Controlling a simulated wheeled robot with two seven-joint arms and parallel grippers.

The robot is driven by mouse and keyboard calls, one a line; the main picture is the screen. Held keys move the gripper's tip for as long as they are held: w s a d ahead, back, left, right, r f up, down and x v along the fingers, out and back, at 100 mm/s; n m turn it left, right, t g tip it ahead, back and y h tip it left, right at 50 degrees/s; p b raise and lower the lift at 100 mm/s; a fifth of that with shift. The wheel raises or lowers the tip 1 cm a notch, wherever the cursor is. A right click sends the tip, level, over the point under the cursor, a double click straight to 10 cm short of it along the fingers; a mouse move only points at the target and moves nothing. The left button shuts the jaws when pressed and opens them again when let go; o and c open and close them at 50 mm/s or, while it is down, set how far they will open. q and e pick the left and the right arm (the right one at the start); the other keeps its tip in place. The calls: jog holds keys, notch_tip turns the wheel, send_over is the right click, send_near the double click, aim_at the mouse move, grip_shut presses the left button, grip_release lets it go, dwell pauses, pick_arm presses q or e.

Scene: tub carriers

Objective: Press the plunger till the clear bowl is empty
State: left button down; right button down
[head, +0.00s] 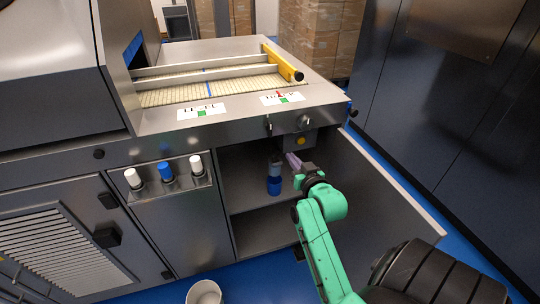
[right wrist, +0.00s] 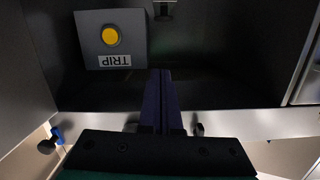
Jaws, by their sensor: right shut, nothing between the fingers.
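A small upright unit (head: 275,178) stands inside the open cabinet, pale on top and deep blue below. It may be the clear bowl; I cannot tell how full it is. No plunger can be made out clearly. A grey box labelled TRIP with a round yellow button (head: 300,141) is mounted at the top of the opening; the button shows large in the right wrist view (right wrist: 111,36). My right gripper (head: 291,158) is in the opening, right of the unit and below the button, apparently touching neither. Its fingers (right wrist: 160,75) are shut and empty. My left gripper is out of view.
The cabinet door (head: 385,190) stands open on the right. A panel with white and blue knobs (head: 166,172) is left of the opening. A conveyor with a yellow-ended bar (head: 283,62) runs above. A white tub (head: 204,292) stands on the blue floor in front.

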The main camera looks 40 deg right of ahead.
send_over(275, 154)
jog(key=s, duration=0.3)
jog(key=f, duration=0.3)
jog(key=w+f+b, duration=0.1)
jog(key=f, duration=0.1)
jog(key=shift+d, duration=0.15)
jog(key=shift+f, duration=0.25)
